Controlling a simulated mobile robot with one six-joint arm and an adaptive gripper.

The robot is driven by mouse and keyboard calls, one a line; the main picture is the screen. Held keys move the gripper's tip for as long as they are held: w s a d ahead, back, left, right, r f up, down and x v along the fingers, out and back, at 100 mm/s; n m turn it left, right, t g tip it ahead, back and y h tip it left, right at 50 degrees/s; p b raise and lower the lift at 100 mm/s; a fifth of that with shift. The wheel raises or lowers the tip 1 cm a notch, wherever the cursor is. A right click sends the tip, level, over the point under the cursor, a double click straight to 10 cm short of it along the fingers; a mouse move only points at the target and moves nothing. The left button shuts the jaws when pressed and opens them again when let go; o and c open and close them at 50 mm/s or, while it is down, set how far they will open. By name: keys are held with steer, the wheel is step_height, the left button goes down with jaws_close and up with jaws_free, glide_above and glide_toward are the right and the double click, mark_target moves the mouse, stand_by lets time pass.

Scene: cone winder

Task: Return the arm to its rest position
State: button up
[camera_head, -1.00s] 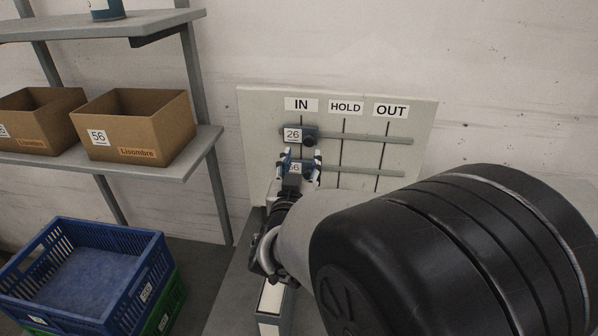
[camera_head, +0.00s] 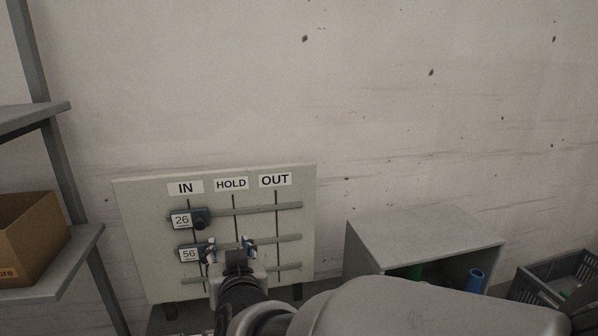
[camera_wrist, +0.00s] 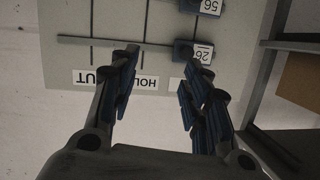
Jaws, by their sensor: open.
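My gripper (camera_head: 230,250) is in front of the lower part of the board in the head view, its two fingers apart. In the wrist view my gripper (camera_wrist: 155,95) has its blue-padded fingers spread wide with nothing between them. The grey board (camera_head: 140,220) carries the labels IN, HOLD and OUT over several horizontal rails. The slider marked 26 (camera_head: 182,220) sits under IN on the top rail. The slider marked 56 (camera_head: 188,254) sits under IN on the rail below. Both sliders also show upside down in the wrist view, 26 (camera_wrist: 203,54) and 56 (camera_wrist: 208,6), apart from my fingers.
A shelf (camera_head: 75,245) with a cardboard box (camera_head: 30,238) stands at the left. A grey open-fronted cabinet (camera_head: 425,238) holding a blue item (camera_head: 475,280) is right of the board. A dark crate (camera_head: 555,275) is at the far right. The wall above is bare.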

steer(key=s+d+f+g+h, duration=0.1)
steer(key=s+d+g, duration=0.3)
steer(key=d, duration=0.5)
steer(key=s+d+f+g+h, duration=0.1)
steer(key=s+d, duration=0.6)
steer(key=d, duration=0.2)
steer(key=s+d+f+m+g+h, duration=0.3)
steer(key=s+d+f+g, duration=0.1)
steer(key=s+d, duration=0.8)
steer(key=s, duration=0.3)
steer(key=shift+s+h, duration=0.3)
steer(key=shift+s, duration=0.05)
